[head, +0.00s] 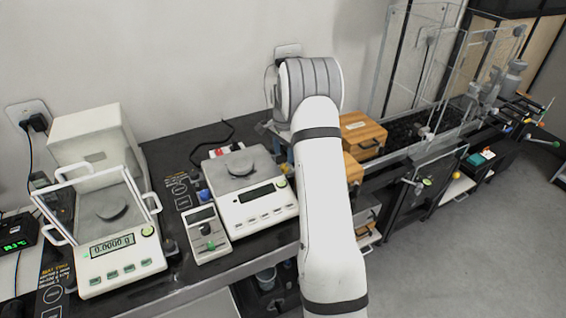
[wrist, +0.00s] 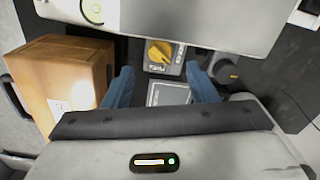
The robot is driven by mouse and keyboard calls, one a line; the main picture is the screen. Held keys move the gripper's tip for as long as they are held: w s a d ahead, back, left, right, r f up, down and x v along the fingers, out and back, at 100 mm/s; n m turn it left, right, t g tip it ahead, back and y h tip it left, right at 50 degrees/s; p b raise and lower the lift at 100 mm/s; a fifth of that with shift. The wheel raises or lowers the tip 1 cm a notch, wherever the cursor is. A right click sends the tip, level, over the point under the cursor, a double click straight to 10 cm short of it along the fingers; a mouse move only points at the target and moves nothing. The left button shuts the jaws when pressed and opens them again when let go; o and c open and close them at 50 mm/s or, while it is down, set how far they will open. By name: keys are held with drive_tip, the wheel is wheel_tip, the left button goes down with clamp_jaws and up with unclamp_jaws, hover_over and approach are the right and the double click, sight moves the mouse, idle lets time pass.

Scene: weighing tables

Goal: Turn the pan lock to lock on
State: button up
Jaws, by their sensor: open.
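In the wrist view a yellow knob (wrist: 158,53) sits on a small grey plate with dark markings too small to read; I take it for the pan lock. It is beside a white balance body (wrist: 205,20). My gripper (wrist: 160,69) is open, with its blue fingers apart on either side below the knob and nothing between them. Contact with the knob does not show. In the head view my arm hides most of the gripper and this knob. The middle balance (head: 245,190) stands left of my arm with its pan bare.
A dark round knob (wrist: 227,72) is close to the right finger. A wooden box (wrist: 65,75) stands close on the left. In the head view, a small control box (head: 207,232) and a glass-shielded balance (head: 115,255) stand to the left; wooden boxes (head: 362,133) stand right.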

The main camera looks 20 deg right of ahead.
drive_tip(key=shift+r, duration=1.05)
drive_tip(key=shift+c, duration=0.3)
